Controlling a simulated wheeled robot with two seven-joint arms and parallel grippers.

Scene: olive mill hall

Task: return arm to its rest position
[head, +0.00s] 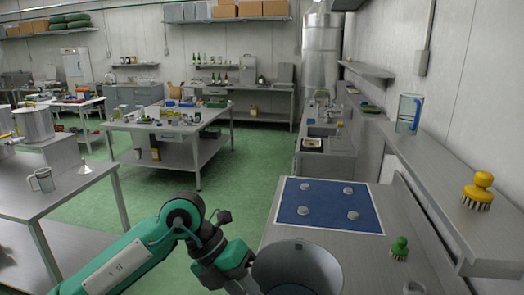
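My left arm, teal and dark grey, comes in from the lower left, bends at a joint and reaches down to the right. My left gripper (240,286) is at the bottom edge, just left of a grey metal pot (297,270). Its fingers are largely cut off or hidden, so I cannot tell whether they are open or touch the pot. My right arm and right gripper are not in view.
A steel counter (265,235) carries a blue mat (330,212) with several grey discs, and a green brush (400,249). A wall shelf (440,185) at right holds a yellow brush (478,191) and a jug (410,113). Green floor (235,190) lies open left of the counter.

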